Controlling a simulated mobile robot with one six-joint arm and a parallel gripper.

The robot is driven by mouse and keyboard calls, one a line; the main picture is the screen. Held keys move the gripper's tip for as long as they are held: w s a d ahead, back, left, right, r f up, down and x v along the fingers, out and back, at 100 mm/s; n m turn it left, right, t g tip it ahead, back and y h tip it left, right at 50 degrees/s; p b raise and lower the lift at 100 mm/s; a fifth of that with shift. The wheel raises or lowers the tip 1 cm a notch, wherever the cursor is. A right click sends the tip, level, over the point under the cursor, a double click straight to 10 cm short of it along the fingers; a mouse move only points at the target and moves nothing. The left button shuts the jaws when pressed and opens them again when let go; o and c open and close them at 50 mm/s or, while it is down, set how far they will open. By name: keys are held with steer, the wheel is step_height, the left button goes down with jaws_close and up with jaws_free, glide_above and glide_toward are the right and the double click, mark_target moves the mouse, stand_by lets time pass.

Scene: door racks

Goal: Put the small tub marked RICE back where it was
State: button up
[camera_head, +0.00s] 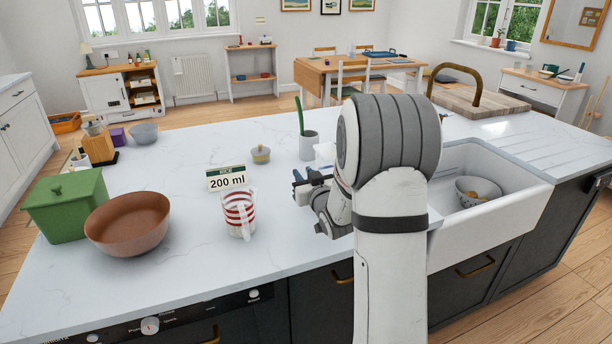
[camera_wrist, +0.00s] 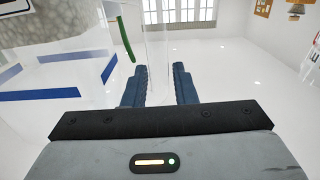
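My gripper (camera_head: 297,182) is low over the white worktop, right of the striped jug. In the wrist view its dark fingers (camera_wrist: 160,88) stand apart, with a clear upright part (camera_wrist: 157,40) showing in the gap. I cannot tell whether they grip it. A clear container with blue bands (camera_wrist: 42,95) and grey contents fills the left of that view; its label is cut off and unreadable. No tub is readable as RICE. My arm hides part of the worktop.
A brown bowl (camera_head: 128,224) and green bin (camera_head: 66,205) stand at left. A small yellow-lidded pot (camera_head: 261,154) and a white pot (camera_head: 309,146) with a green stem stand behind my gripper. The sink (camera_head: 500,195), holding a bowl (camera_head: 478,188), is at right. The worktop's middle has clear room.

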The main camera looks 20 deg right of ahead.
steer(key=shift+o, duration=1.3)
steer(key=shift+r+p, duration=0.25)
steer(key=shift+p, duration=0.1)
steer(key=s+a+f+g, duration=0.1)
steer(key=s+a+g, duration=0.2)
steer(key=s, duration=0.9)
steer(key=s+a+g+b, duration=0.1)
steer(key=s+a+g, duration=0.3)
steer(key=s+g, duration=0.3)
steer(key=s+a+f+g+b, duration=0.1)
steer(key=s+a+g, duration=0.3)
steer(key=s, duration=1.3)
steer(key=shift+s+a+f+m+g+h, duration=0.15)
steer(key=shift+s+f+m+g+h, duration=0.2)
steer(key=shift+g, duration=0.35)
